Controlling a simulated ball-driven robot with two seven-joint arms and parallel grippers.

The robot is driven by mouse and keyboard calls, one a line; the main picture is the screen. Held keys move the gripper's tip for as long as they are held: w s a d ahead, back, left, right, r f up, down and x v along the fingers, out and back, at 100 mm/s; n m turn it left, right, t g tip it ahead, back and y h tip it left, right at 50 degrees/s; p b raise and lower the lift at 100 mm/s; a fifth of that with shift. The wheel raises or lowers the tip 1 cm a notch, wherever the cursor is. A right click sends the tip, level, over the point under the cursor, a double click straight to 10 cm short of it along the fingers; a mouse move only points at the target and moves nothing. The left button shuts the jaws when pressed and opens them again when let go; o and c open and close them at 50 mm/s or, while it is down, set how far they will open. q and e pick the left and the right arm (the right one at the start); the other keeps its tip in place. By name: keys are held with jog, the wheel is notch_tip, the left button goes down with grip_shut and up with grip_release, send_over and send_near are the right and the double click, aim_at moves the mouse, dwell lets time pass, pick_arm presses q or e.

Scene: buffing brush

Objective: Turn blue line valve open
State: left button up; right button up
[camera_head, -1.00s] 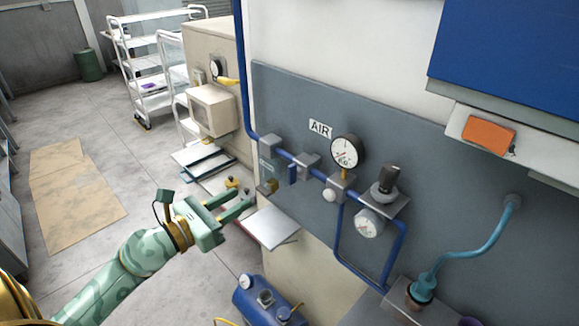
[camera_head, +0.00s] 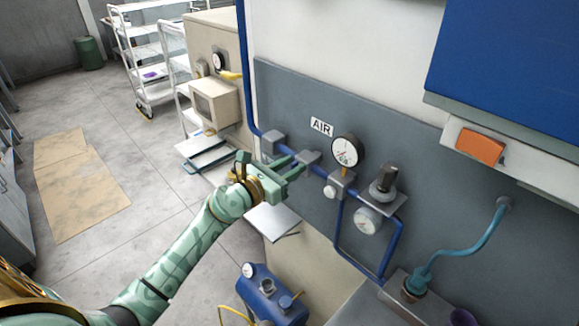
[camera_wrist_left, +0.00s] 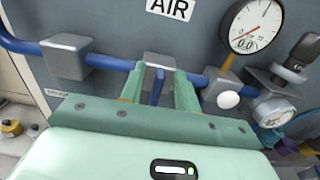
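The blue air pipe (camera_head: 262,136) runs along the grey wall panel below the AIR sign (camera_head: 321,127). On it sits a grey valve block (camera_head: 308,157), also in the left wrist view (camera_wrist_left: 160,60). Its blue lever (camera_wrist_left: 157,88) hangs down from the block in the left wrist view; my fingers mostly hide it in the head view. My left gripper (camera_head: 294,166) is open at the valve. In the left wrist view its two fingers (camera_wrist_left: 159,88) stand either side of the lever, with gaps visible. My right gripper is in no view.
A pressure gauge (camera_head: 345,151), a white knob (camera_head: 330,192) and a regulator (camera_head: 384,184) sit right of the valve. A small grey shelf (camera_head: 270,221) juts out below my gripper. A blue tank (camera_head: 272,296) stands lower down. Open floor lies left.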

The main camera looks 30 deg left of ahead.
pick_arm(q)
grip_shut()
jog(key=n+p, duration=0.1)
jog(key=n, duration=0.2)
jog(key=shift+a+p, duration=0.3)
jog(key=shift+p, duration=0.1)
jog(key=n, duration=0.2)
jog(key=n+p, duration=0.1)
jog(key=shift+w+a+f+n, duration=0.15)
jog(key=shift+a+n, duration=0.15)
jog(key=shift+n, duration=0.1)
jog(key=shift+w+a+f+n+p, duration=0.15)
jog(key=shift+f+n+p, duration=0.3)
jog(key=shift+n, duration=1.4)
jog(key=shift+s+a+f+n+p, duration=0.15)
jog(key=shift+n+p, duration=0.45)
jog(key=shift+n, duration=1.3)
jog(key=shift+w+a+f+n+p, duration=0.15)
jog(key=shift+f+n+p, duration=0.35)
jog(key=shift+n, duration=1.35)
jog(key=shift+r, duration=0.1)
